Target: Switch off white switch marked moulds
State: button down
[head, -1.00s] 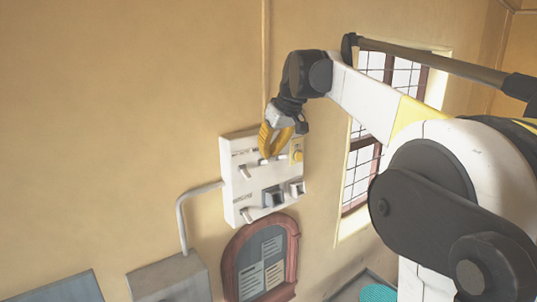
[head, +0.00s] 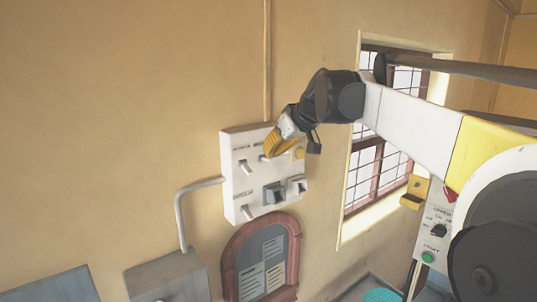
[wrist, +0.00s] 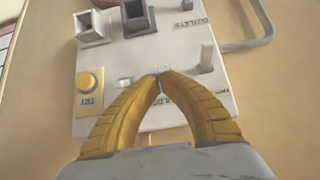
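A white switch panel (head: 232,200) is fixed to the wall; it fills much of the wrist view (wrist: 190,50), upside down. It carries white levers: upper left (head: 244,167), lower left (head: 247,211) and one at my fingertips (wrist: 164,69). Lettering by the fingertips is partly covered by my fingers, so I cannot read "moulds" for certain. The lower-left lever's label reads "outlets". My gripper (wrist: 161,75) has its yellow fingertips together at that third lever. They seem to touch it, without clearly gripping it. The lever's position is mostly hidden.
A yellow button marked "try" (wrist: 90,83) is beside the fingers. Two dark square-faced fittings (wrist: 93,27) (wrist: 138,17) are on the panel. A conduit (head: 182,215) runs at its left, an arched notice board (head: 235,262) below, a window (head: 375,170) to the right.

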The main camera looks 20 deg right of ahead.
jog(key=shift+s+f+t+b, duration=0.1)
jog(key=shift+f+t+b, duration=0.1)
jog(key=shift+t+b, duration=0.15)
jog(key=shift+s+f+b, duration=0.25)
jog(key=shift+f+b, duration=0.15)
dwell(2.1)
jog(key=shift+w+r, duration=0.1)
jog(key=shift+w, duration=0.05)
jog(key=shift+w+a+r+p, duration=0.1)
jog(key=shift+w+r+p, duration=0.1)
jog(key=shift+w+p, duration=0.3)
jog(key=shift+r, duration=0.1)
